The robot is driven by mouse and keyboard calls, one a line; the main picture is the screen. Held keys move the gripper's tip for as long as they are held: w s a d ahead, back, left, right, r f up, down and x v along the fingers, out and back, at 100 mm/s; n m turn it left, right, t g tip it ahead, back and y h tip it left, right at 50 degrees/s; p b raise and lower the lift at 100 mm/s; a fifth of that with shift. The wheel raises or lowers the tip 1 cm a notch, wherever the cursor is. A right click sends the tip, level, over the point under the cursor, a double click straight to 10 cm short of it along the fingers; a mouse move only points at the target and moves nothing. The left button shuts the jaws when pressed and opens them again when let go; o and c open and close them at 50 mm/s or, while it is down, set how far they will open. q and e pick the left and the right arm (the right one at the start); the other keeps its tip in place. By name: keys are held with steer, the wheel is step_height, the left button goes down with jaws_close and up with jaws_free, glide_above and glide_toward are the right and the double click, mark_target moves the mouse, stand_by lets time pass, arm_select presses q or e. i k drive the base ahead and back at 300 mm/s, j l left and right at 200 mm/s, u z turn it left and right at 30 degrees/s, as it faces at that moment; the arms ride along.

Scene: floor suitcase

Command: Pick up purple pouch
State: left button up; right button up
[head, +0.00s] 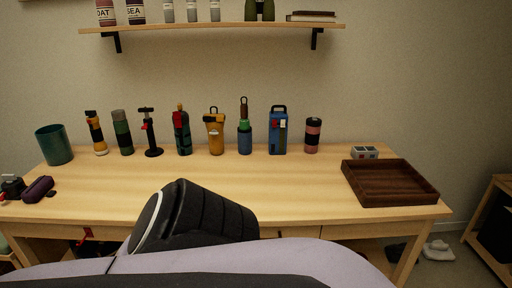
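A dark purple pouch (38,189) lies on the left end of the wooden table, near its front edge. A small dark item lies just to its right, and a black item (12,186) lies to its left. Neither of my grippers shows in the head view, so I cannot see where they are relative to the pouch or whether they are open or shut.
A teal cup (54,145) stands behind the pouch. Several flashlights and bottles, including a blue lantern (278,131), line the table's back. A brown tray (432,189) sits at the right. The table's middle is clear; a wall shelf (210,28) hangs above.

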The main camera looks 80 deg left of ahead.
mark_target(33, 194)
steer(key=u, duration=4.15)
steer(key=i+z, duration=0.1)
steer(key=z, duration=0.55)
steer(key=i+j+z, duration=0.55)
steer(key=i+j, duration=0.2)
steer(key=j, duration=0.2)
steer(key=i+j, duration=0.2)
steer(key=j, duration=0.15)
steer(key=i+j+z, duration=0.1)
steer(key=j, duration=0.25)
steer(key=i, duration=0.1)
